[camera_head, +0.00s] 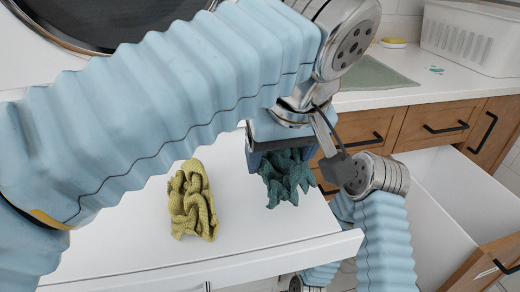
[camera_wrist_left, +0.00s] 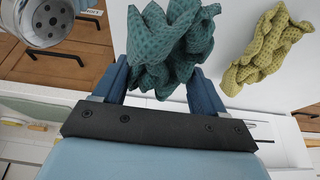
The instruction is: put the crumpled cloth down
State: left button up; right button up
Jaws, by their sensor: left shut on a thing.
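A crumpled teal cloth (camera_head: 287,176) hangs from my left gripper (camera_head: 278,157), near the front right part of a white surface. In the left wrist view the teal cloth (camera_wrist_left: 172,42) is bunched between the two blue fingers of my left gripper (camera_wrist_left: 162,82), which is shut on it. I cannot tell whether the cloth's lower end touches the white surface. My left arm covers much of the head view. Part of my right arm shows at the lower right, but I cannot make out its gripper.
A crumpled yellow cloth (camera_head: 192,201) lies on the white surface (camera_head: 260,232), left of the teal one. A counter with a white basket (camera_head: 472,38), a yellow sponge (camera_head: 394,43) and a green mat (camera_head: 375,76) is behind. An open drawer (camera_head: 430,205) is at the right.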

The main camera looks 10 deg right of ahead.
aim_at(286, 164)
pick_arm(q)
jog(key=shift+w+f, duration=0.25)
jog(key=shift+f, duration=0.1)
jog(key=shift+s+b+x, duration=0.15)
jog(key=shift+s+x, duration=0.05)
jog(key=shift+x, duration=0.7)
jog(key=shift+s+b+x, duration=0.15)
jog(key=shift+s+x, duration=0.05)
jog(key=shift+x, duration=0.75)
jog(key=shift+f, duration=0.2)
jog(key=o, duration=1.1)
jog(key=shift+o, duration=0.2)
jog(key=p+v, duration=0.1)
jog(key=v, duration=1)
jog(key=shift+r, duration=0.15)
jog(key=shift+s+r, duration=0.2)
jog(key=shift+r, duration=0.15)
